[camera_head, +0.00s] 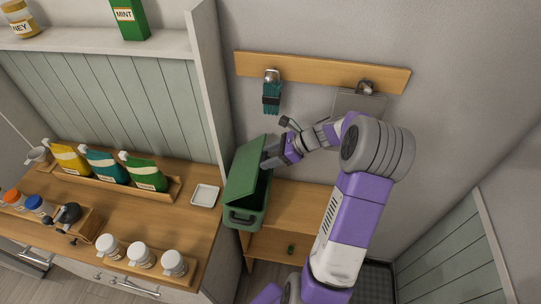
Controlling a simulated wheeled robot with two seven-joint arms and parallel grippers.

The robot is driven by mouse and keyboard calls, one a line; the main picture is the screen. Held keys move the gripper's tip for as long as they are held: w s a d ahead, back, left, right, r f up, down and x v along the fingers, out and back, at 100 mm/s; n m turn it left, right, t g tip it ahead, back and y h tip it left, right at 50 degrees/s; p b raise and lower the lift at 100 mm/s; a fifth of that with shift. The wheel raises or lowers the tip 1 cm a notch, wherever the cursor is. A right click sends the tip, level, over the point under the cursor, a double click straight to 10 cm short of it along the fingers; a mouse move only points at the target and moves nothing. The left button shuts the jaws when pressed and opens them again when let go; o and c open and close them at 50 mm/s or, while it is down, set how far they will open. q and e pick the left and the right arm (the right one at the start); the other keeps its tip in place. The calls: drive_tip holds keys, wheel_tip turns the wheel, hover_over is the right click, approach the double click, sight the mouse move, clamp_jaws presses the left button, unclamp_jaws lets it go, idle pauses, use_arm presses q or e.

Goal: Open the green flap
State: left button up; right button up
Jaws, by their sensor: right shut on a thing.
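A green box (248,215) with a dark handle on its front stands on a wooden shelf unit right of the counter. Its green flap (243,170) is raised and tilted, and a dark gap shows between flap and box on the right side. My right gripper (268,159) is at the upper right edge of the flap, shut on it. The fingertips are small and partly hidden against the flap. My left gripper is not in view.
A wooden rail (320,73) with a hanging teal item (271,98) and a clipboard is on the wall behind. The counter at left holds several pouches, white jars (141,255) and a small white dish (205,195). A white upright panel (210,85) stands close left of the flap.

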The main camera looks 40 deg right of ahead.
drive_tip(key=shift+w+a+r, duration=0.1)
drive_tip(key=shift+w, duration=0.05)
drive_tip(key=o, duration=1.5)
drive_tip(key=v, duration=0.7)
drive_tip(key=shift+s+r, duration=0.15)
drive_tip(key=shift+s, duration=0.2)
